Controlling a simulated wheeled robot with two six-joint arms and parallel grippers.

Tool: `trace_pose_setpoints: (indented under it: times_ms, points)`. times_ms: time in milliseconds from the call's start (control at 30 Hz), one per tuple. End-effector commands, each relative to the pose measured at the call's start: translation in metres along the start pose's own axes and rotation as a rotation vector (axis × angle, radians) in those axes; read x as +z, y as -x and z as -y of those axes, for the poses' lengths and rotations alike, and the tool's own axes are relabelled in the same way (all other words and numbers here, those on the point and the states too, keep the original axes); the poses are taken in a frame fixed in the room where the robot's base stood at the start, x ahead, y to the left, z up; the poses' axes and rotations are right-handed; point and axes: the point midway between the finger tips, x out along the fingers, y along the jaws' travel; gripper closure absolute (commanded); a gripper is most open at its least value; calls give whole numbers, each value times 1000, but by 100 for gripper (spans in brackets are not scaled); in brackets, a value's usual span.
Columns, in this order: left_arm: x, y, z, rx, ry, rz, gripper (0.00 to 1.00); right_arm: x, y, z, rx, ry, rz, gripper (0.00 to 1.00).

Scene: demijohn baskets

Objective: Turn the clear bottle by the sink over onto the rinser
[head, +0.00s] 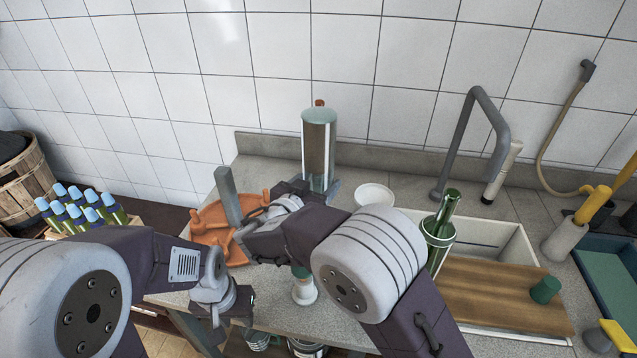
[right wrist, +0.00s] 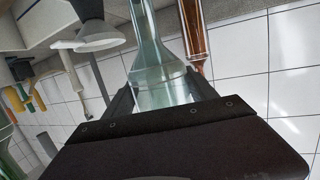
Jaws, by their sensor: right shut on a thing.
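The clear bottle (head: 331,160) is upside down, its pale teal base facing up, at the back of the counter. In the right wrist view the clear bottle (right wrist: 160,65) is between my right fingers, its neck away from the palm. My right gripper (head: 318,192) is shut on it, partly hidden by its own arm. A white round dish (head: 373,195) lies just right of the bottle; it also shows in the right wrist view (right wrist: 98,42), flaring from a grey stem. I cannot tell if it is the rinser. My left gripper (head: 242,306) is low at the counter's front; its jaws are unclear.
A brown upright thing (right wrist: 193,28) stands behind the bottle. An orange stand (head: 212,226) with a grey post is left. A green bottle (head: 441,222) stands at the sink (head: 514,247), partly covered by a wooden board (head: 490,295). A grey tap (head: 484,110) arches behind.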

Motion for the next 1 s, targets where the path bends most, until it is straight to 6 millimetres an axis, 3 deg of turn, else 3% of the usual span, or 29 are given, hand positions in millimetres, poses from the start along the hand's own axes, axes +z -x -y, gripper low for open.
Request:
trace_pose_setpoints:
  times_ms: [1000]
  points:
    - [2, -22, 0, 0, 0, -1, 64, 13, -3, 0, 1, -1, -2, 100]
